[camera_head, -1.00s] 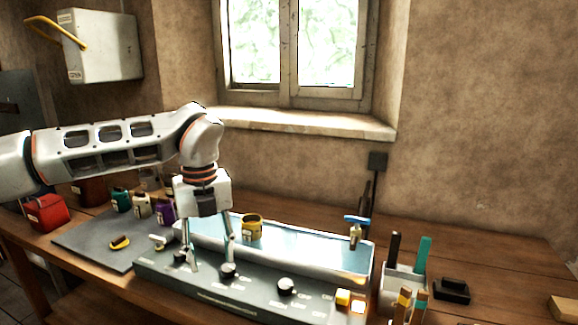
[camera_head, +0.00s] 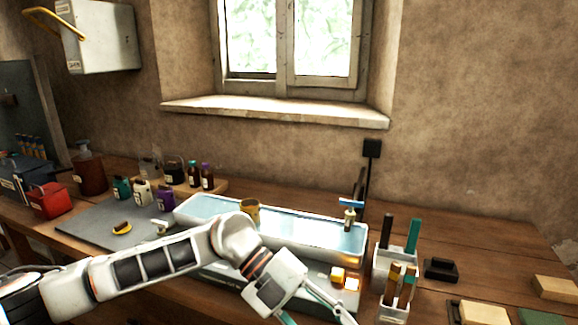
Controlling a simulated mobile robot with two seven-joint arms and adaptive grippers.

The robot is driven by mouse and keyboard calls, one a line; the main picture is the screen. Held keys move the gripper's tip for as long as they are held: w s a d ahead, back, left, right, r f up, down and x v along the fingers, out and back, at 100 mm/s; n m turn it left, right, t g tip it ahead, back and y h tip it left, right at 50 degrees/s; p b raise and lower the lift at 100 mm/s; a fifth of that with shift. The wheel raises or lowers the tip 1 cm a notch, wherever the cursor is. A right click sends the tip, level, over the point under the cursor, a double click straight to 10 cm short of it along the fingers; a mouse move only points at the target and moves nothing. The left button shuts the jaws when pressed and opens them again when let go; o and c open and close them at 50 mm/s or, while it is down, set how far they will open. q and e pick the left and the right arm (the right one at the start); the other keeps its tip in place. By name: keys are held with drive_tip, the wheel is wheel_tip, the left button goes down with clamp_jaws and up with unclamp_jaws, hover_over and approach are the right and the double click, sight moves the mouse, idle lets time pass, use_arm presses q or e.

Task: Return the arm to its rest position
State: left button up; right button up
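My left arm comes in from the left, low across the front of the table. Its gripper (camera_head: 315,317) points down and right at the bottom edge, in front of the grey control panel (camera_head: 222,278). Its two fingers are spread apart with nothing seen between them; the tips are close to or past the picture's edge. The arm hides most of the panel and its knobs. Lit yellow-orange buttons (camera_head: 338,274) show at the panel's right end. My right gripper is not in view.
Behind the panel lies a long water tray (camera_head: 300,228) with a yellow cup (camera_head: 250,208) and a blue-handled tap (camera_head: 350,211). A white holder (camera_head: 390,262) with brushes stands to the right. Coloured jars (camera_head: 143,192) and a grey mat (camera_head: 85,230) are at left.

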use_arm(q)
drive_tip(key=s+d+r+n+h, duration=0.2)
drive_tip(key=s+d+r+h, duration=0.1)
drive_tip(key=d+r+h, duration=0.3)
drive_tip(key=w+a+n+t+h, duration=0.1)
drive_tip(key=w+n+t+h, duration=0.3)
drive_tip(key=n+t+h, duration=0.2)
drive_tip(key=w+a+f+n+t+y, duration=0.8)
drive_tip(key=a+f+n+t, duration=0.4)
drive_tip(key=n+t, duration=0.4)
drive_tip(key=s+a+f+n+y, duration=0.3)
drive_tip(key=a+f+n+y, duration=0.3)
drive_tip(key=a+f, duration=0.55)
drive_tip(key=s+a+f+n+g+y, duration=0.1)
drive_tip(key=s+a+f+g+y, duration=0.1)
drive_tip(key=s+a+f, duration=0.2)
drive_tip(key=s+a+f+g+y, duration=0.3)
drive_tip(key=s+a+f, duration=0.2)
drive_tip(key=s+f, duration=0.4)
wheel_tip(320, 180, down, 3)
drive_tip(key=shift+a+f+n, duration=0.15)
drive_tip(key=shift+a+n, duration=0.05)
drive_tip(key=shift+n, duration=0.2)
